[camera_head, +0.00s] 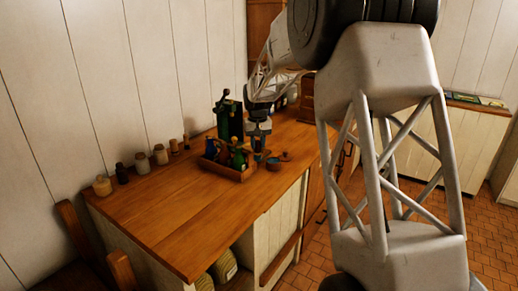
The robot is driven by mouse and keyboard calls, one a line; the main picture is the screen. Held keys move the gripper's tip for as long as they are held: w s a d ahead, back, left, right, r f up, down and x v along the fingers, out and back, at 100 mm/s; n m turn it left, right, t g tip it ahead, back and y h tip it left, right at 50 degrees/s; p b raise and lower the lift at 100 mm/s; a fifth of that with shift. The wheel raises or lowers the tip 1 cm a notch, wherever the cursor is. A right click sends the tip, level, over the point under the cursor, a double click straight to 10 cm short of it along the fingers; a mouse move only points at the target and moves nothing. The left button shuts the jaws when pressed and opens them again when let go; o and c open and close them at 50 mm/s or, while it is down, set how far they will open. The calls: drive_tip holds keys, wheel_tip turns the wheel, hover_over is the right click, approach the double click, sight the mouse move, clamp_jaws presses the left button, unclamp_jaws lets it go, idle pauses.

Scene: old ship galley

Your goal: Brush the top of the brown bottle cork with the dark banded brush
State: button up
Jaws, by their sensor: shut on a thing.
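A wooden tray (228,173) on the counter holds several small bottles. A blue one (211,149) stands on the left and a green one (239,160) on the right. A brown bottle and its cork cannot be told apart for sure among the dark shapes between them. My gripper (259,145) points down just beyond the tray's right end, close to the green bottle. It is shut on a thin thing, seemingly the dark banded brush, which is too small and dark to make out. Whether it touches a bottle cannot be told.
A dark green machine (229,118) stands behind the tray. A small bluish bowl (273,164) sits right of it. Several jars (142,162) line the wall at the left. The front left of the wooden counter (180,215) is clear. Chairs stand at the lower left.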

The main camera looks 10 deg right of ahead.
drive_tip(key=w+a+r, duration=1)
drive_tip(key=w+a, duration=0.3)
drive_tip(key=w, duration=0.1)
drive_tip(key=shift+w, duration=0.15)
drive_tip(key=shift+r, duration=0.1)
